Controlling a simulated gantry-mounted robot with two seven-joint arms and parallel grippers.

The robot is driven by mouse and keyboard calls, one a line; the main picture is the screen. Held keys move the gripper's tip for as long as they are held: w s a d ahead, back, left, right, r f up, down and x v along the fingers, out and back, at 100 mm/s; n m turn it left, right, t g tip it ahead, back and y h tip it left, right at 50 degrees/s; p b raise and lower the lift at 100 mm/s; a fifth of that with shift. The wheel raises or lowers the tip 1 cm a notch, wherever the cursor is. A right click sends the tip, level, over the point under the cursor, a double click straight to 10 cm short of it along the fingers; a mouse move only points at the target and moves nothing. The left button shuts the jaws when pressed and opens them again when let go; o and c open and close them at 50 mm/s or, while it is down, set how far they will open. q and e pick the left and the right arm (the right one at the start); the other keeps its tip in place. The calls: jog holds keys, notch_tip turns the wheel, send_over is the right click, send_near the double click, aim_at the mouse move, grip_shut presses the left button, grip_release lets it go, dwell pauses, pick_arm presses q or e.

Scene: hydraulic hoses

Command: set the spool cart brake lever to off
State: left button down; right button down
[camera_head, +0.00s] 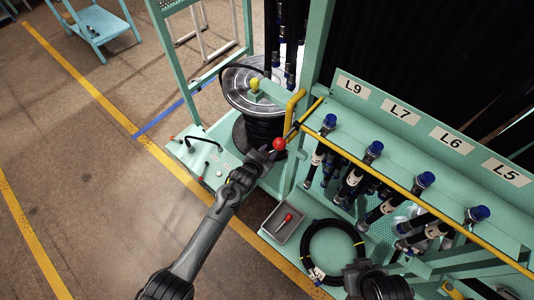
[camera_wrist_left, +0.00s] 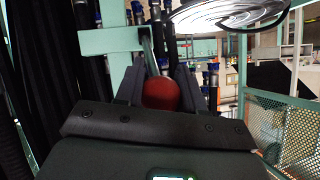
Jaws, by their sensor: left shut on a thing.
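A round red knob (camera_head: 278,144) sits in front of the spool cart, on what appears to be the brake lever. My left gripper (camera_head: 267,151) is at the knob. In the left wrist view, the red knob (camera_wrist_left: 160,94) lies between the two fingers of my left gripper (camera_wrist_left: 155,88), which is shut on it. A grey bar (camera_wrist_left: 148,52) shows just behind the knob. The spool (camera_head: 246,88) carries black hose and stands on a teal base (camera_head: 188,158). No off marking is readable. My right gripper (camera_head: 357,270) is partly visible at the bottom right; its fingers are unclear.
A teal rack with labels L9 to L5 (camera_head: 400,112) and blue-capped hoses (camera_head: 374,148) stands at the right. A yellow rail (camera_head: 400,188) runs along its front. A grey tray (camera_head: 284,222) and a coiled black hose (camera_head: 334,248) lie below. Open floor (camera_head: 90,150) is left.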

pick_arm(q)
jog(key=c, duration=1)
grip_release()
jog(key=shift+w+d+r, duration=0.15)
jog(key=shift+r, duration=0.3)
jog(key=shift+o, duration=1.4)
jog(key=shift+w+f, duration=0.1)
jog(key=shift+s+f, duration=0.15)
jog(key=shift+s, duration=0.05)
jog(key=shift+s+a+r, duration=0.2)
jog(key=shift+s, duration=0.05)
jog(key=p+v, duration=0.1)
jog(key=v, duration=0.9)
jog(key=shift+p, duration=0.4)
